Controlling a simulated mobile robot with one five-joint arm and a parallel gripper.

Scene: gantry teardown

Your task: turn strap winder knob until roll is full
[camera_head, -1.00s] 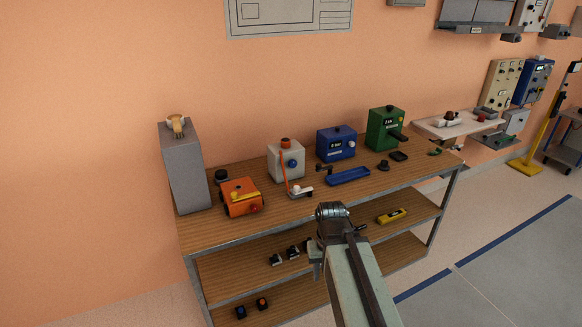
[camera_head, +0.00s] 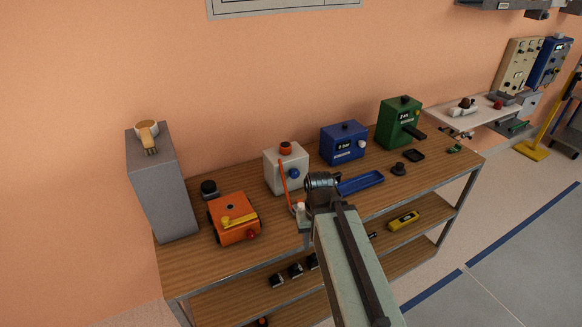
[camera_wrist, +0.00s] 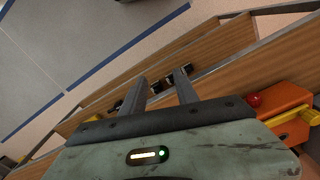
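A white box (camera_head: 283,172) with an orange roll on top (camera_head: 286,148), a blue knob (camera_head: 294,173) on its front and an orange strap (camera_head: 284,187) running down stands on the bench top; it looks like the strap winder. How full its roll is cannot be told. My gripper (camera_wrist: 160,78) is open, with empty space between its two fingers in the wrist view. In the head view my arm's end is just right of and in front of the white box, apart from the knob; the fingers are mostly hidden there.
An orange box (camera_head: 234,218) with a yellow lever and red knob stands left of the white box. A blue box (camera_head: 343,145), blue tray (camera_head: 360,184) and green box (camera_head: 400,123) stand to the right. A tall grey block (camera_head: 165,190) stands at the left end.

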